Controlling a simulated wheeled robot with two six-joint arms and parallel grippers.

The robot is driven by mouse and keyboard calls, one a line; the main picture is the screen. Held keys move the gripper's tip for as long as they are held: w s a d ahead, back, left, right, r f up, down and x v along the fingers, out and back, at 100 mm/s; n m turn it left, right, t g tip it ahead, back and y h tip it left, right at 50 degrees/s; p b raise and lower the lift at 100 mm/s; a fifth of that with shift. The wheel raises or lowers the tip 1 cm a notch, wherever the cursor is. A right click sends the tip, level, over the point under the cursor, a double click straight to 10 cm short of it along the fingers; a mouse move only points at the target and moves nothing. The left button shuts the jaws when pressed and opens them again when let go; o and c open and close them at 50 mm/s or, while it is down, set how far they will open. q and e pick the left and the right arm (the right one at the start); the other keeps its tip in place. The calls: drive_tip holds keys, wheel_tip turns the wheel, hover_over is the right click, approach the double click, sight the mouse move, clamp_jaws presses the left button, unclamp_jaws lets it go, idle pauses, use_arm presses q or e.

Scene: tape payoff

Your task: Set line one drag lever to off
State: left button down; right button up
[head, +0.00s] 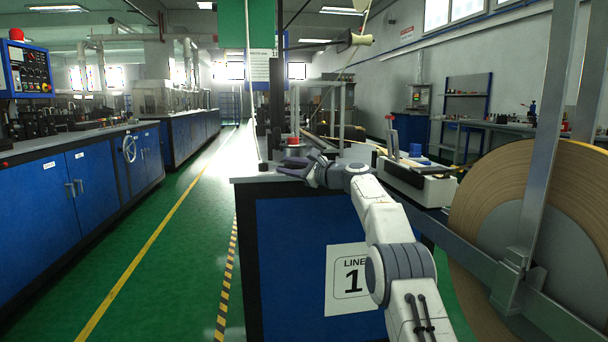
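The line one bench (265,260) is a blue cabinet with a grey top and a white "LINE 1" sign (350,278) on its front. My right arm comes in from the lower right. Its gripper (290,167) is over the left part of the bench top, with its fingers pointing left and apart, and nothing shows between them. A small red-topped part (293,141) stands just behind the gripper. I cannot make out a drag lever for certain; it may be small or hidden by the gripper. My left gripper is out of view.
A large tan tape roll (480,205) on a grey metal frame (545,150) stands close on the right. A white device with a blue part (416,151) sits right of my arm. Blue cabinets (75,190) line the left, with a clear green aisle (190,230) between.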

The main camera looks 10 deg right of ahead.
drive_tip(key=b+v, duration=0.4)
drive_tip(key=v, duration=0.5)
drive_tip(key=shift+s+d, duration=0.2)
drive_tip(key=shift+f, duration=0.1)
